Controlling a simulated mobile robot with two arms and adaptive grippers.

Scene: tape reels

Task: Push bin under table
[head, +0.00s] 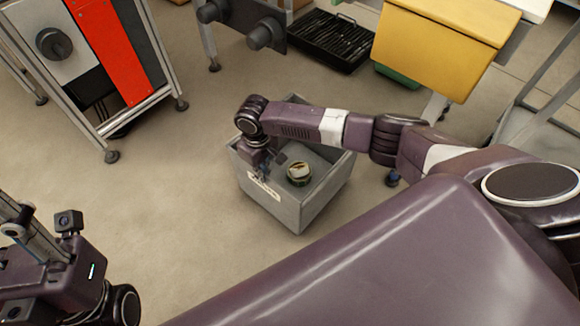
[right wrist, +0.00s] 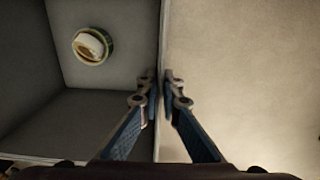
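The grey open-topped bin (head: 305,211) stands on the floor in the middle of the head view, with a pale label on its front left wall. A small round reel or tin (head: 299,173) lies inside it; it also shows in the right wrist view (right wrist: 93,46). My right gripper (head: 261,176) points down at the bin's left wall. In the right wrist view my right gripper (right wrist: 160,80) has one finger inside and one outside the bin wall (right wrist: 160,30), closed on it. My left gripper (head: 14,222) is at the lower left, partly cut off, away from the bin.
A metal-framed stand (head: 110,60) with a red panel is at the upper left. A black ribbed tray (head: 318,42) lies on the floor behind the bin. A yellow container (head: 440,38) is at the upper right. Bare floor (head: 185,215) lies left of the bin.

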